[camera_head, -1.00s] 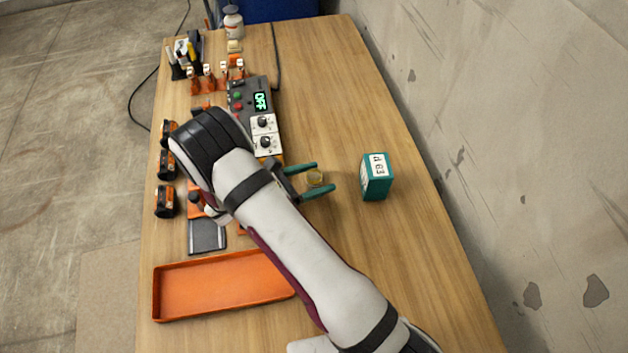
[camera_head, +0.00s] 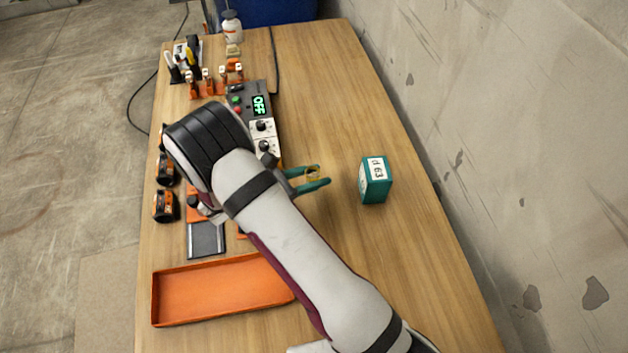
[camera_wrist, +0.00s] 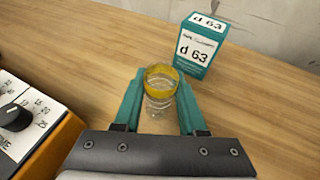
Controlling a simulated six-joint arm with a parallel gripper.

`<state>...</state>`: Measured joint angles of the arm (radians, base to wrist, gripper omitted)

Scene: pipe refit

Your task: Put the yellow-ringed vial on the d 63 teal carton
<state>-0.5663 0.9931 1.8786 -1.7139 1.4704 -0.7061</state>
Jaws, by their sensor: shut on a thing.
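The yellow-ringed vial (camera_wrist: 160,92) is a clear, upright vial with a yellow band around its top. It stands between the teal fingers of my gripper (camera_wrist: 160,100), which is shut on it. In the head view the vial (camera_head: 312,173) shows small between the fingertips (camera_head: 315,178). I cannot tell whether its base touches the table. The teal carton (camera_head: 375,181) marked d 63 stands upright to the right of my gripper, apart from it. In the wrist view the carton (camera_wrist: 200,45) is beyond the vial, up and to the right, with a label on its top.
An orange tray (camera_head: 222,290) lies at the front left. Orange holders (camera_head: 215,83) and a white bottle (camera_head: 232,27) stand farther back. The table (camera_head: 345,90) is clear around the carton.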

